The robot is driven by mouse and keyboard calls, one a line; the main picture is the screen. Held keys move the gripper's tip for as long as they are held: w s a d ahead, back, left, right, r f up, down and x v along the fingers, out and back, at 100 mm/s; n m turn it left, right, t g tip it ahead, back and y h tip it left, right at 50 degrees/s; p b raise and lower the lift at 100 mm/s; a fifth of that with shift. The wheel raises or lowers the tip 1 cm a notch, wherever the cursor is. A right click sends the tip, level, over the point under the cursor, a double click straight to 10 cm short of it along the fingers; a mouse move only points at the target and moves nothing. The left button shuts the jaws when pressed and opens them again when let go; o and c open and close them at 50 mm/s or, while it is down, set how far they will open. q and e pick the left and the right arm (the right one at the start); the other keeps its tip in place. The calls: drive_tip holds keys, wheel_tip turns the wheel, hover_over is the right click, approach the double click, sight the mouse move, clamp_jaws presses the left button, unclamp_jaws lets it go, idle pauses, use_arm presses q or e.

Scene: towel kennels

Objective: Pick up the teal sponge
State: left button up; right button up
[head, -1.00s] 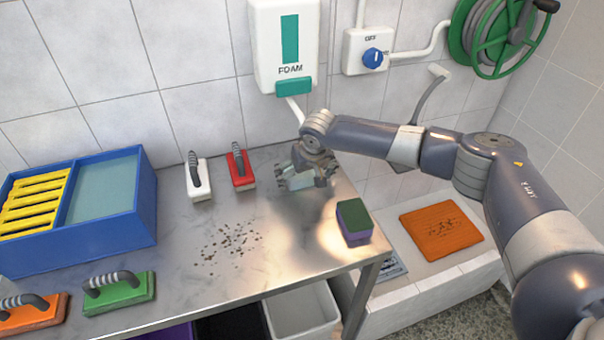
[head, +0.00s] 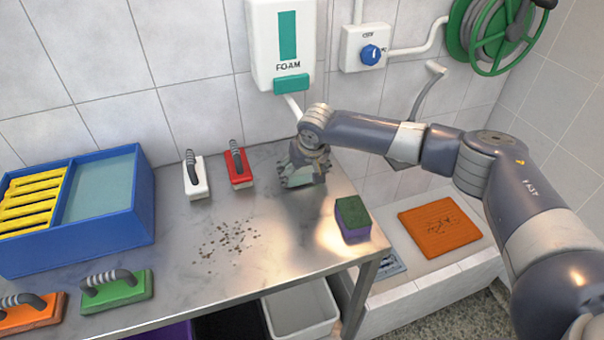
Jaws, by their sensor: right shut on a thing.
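My right gripper (head: 304,180) is pointed down at the back of the steel table, below the foam dispenser. Its fingers are closed in on a small pale greenish-teal block, which I take to be the teal sponge. The fingers hide most of it, and I cannot tell whether it still touches the table. A second sponge, purple with a green top (head: 353,218), stands at the table's right front corner, apart from the gripper. My left gripper is not in view.
A red-based brush (head: 240,168) and a white-based brush (head: 194,182) lie left of the gripper. Dark crumbs (head: 229,241) are scattered mid-table. A blue bin (head: 85,240) with yellow slats stands at left, with green (head: 117,293) and orange (head: 30,315) brushes before it. The foam dispenser (head: 283,45) hangs above.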

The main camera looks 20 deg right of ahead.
sight(303, 170)
wheel_tip(303, 170, up, 7)
drive_tip(key=shift+f+b, duration=0.15)
drive_tip(key=shift+b, duration=0.65)
drive_tip(key=s+b, duration=0.3)
drive_tip(key=s, duration=1.6)
drive_tip(key=shift+s+d+f, duration=0.15)
drive_tip(key=shift+s+d, duration=0.2)
drive_tip(key=shift+o, duration=0.3)
